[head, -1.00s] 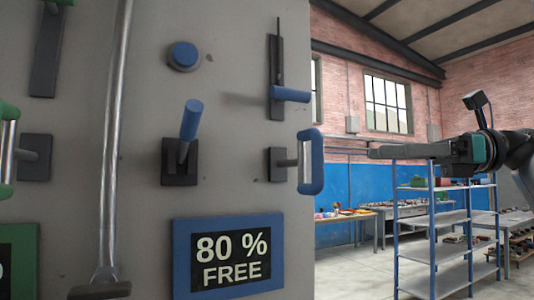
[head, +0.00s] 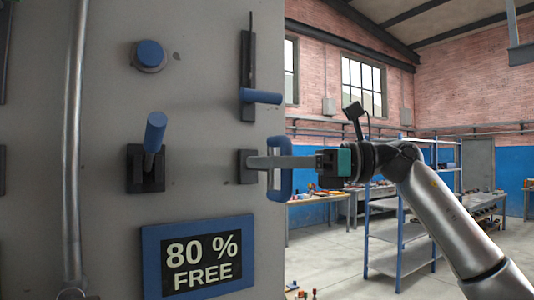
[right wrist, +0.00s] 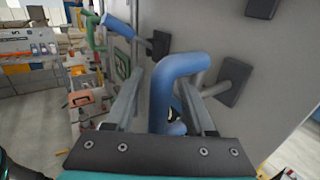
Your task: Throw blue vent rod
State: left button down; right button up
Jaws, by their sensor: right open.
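The blue vent rod (head: 287,182) appears to be the blue D-shaped handle on a short rod from a dark base at the panel's right edge. My right gripper (head: 252,162) reaches it from the right, its fingers level across the handle. In the right wrist view the blue handle (right wrist: 178,68) stands between the two open fingers (right wrist: 158,100), and a gap shows on the left side. Contact on the right finger is hard to tell. My left gripper is not in view.
The grey panel (head: 200,60) also bears a blue lever (head: 154,135), a blue slider handle (head: 261,96), a blue knob (head: 150,54), a long metal bar (head: 72,150) and an "80 % FREE" sign (head: 198,258). A shelf rack (head: 402,232) stands behind my right arm. Open floor lies right of the panel.

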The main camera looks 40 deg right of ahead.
grip_shut()
dwell(0.5)
dwell(1.0)
